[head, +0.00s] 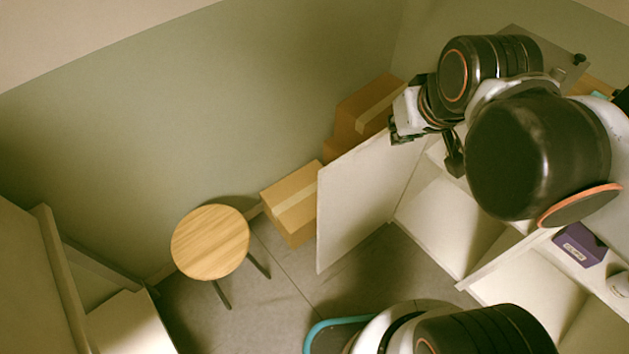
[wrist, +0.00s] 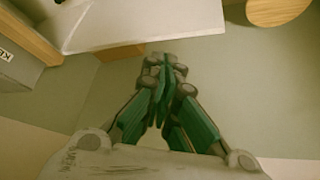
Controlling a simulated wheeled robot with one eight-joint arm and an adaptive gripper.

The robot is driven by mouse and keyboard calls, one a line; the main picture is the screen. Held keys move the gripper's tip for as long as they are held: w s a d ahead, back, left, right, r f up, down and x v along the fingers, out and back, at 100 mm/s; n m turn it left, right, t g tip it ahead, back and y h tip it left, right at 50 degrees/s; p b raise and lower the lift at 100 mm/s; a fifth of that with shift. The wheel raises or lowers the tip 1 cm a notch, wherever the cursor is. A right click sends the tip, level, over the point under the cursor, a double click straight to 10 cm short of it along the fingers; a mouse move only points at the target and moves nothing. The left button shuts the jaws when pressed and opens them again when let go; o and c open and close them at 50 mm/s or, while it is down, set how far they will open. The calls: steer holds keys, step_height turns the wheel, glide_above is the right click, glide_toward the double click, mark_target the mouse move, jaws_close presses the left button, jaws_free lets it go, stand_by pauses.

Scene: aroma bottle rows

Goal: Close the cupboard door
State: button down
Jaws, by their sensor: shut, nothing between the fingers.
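The cupboard door (head: 350,200) is a white panel that stands open, swung out to the left of the cupboard (head: 440,215) in the head view. My gripper (head: 394,132) is over the door's upper edge near its right end, partly hidden by my arm. In the wrist view the door (wrist: 150,22) fills the top middle, and my gripper (wrist: 163,72) has its green fingers together, with nothing between them. The fingertips are close to the door's edge; I cannot tell whether they touch it.
A round wooden stool (head: 210,242) stands left of the door. Cardboard boxes (head: 292,200) lie behind the door by the wall. A purple box (head: 579,245) sits on the cupboard at right. Bare grey floor (head: 285,265) shows between stool and door.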

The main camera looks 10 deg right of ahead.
steer(key=w+a+f+n+g+h, duration=0.1)
steer(key=w+a+f+n+g, duration=0.15)
steer(key=w+a+f, duration=0.45)
steer(key=w+a+f+n+g, duration=0.2)
steer(key=w+a+f+g, duration=0.2)
steer(key=w+a+f, duration=0.45)
step_height(320, 180, down, 6)
steer(key=a+n+g, duration=0.1)
steer(key=g, duration=0.1)
steer(key=s+d+f+b, duration=0.3)
steer(key=s+f+b, duration=0.2)
steer(key=f, duration=0.4)
steer(key=shift+d+h, duration=0.15)
steer(key=shift+h, duration=0.15)
